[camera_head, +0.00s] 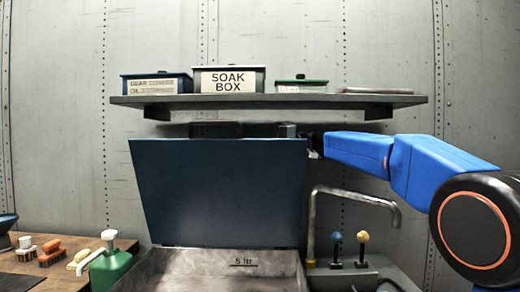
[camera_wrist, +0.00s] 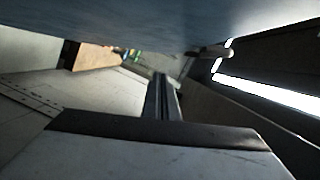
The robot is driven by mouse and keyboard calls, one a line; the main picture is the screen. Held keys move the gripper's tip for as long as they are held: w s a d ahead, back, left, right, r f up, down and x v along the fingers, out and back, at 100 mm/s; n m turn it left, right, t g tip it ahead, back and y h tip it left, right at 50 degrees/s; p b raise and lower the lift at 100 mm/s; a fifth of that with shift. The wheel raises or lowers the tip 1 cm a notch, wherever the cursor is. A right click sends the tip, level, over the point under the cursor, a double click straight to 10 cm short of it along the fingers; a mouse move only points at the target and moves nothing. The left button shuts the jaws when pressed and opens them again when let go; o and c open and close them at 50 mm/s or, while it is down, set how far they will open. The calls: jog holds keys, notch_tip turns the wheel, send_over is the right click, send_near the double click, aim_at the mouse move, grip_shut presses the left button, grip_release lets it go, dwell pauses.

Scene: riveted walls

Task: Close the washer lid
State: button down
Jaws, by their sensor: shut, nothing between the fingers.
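The washer lid (camera_head: 220,195) is a dark blue panel. It stands raised and nearly upright at the back of the grey metal washer basin (camera_head: 245,262), marked "5 ltr". My arm reaches in from the right, and my gripper (camera_head: 287,130) is at the lid's top right edge, partly hidden behind it. In the wrist view my gripper (camera_wrist: 161,85) is shut and empty, its fingers pointing away from the camera. A broad blue-grey surface (camera_wrist: 190,22), apparently the lid, fills the top of that view. I cannot tell whether the gripper touches the lid.
A shelf (camera_head: 270,101) hangs just above the lid, with a soak box (camera_head: 228,79), a blue box (camera_head: 155,84) and a green-lidded box (camera_head: 300,86). A bent tap (camera_head: 312,225) stands right of the lid. A green bottle (camera_head: 110,268) and brushes (camera_head: 52,254) are at left.

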aim_at(226, 158)
jog(key=shift+s+f, duration=0.2)
jog(key=shift+s, duration=0.45)
jog(key=shift+s+f, duration=0.25)
jog(key=shift+s, duration=0.4)
jog(key=shift+s+f, duration=0.2)
jog(key=shift+s, duration=0.45)
jog(key=shift+s, duration=0.1)
jog(key=shift+s+f, duration=0.1)
jog(key=shift+s, duration=0.45)
jog(key=s+d+f+n+t+h, duration=0.1)
jog(key=s+f+n+t, duration=0.2)
jog(key=s+f+n, duration=1.05)
jog(key=s+f+m, duration=0.2)
jog(key=s+f, duration=0.6)
jog(key=f, duration=0.3)
jog(key=shift+d+f+t, duration=0.15)
jog(key=shift+f+t, duration=0.15)
jog(key=shift+f, duration=0.1)
jog(key=shift+m, duration=0.25)
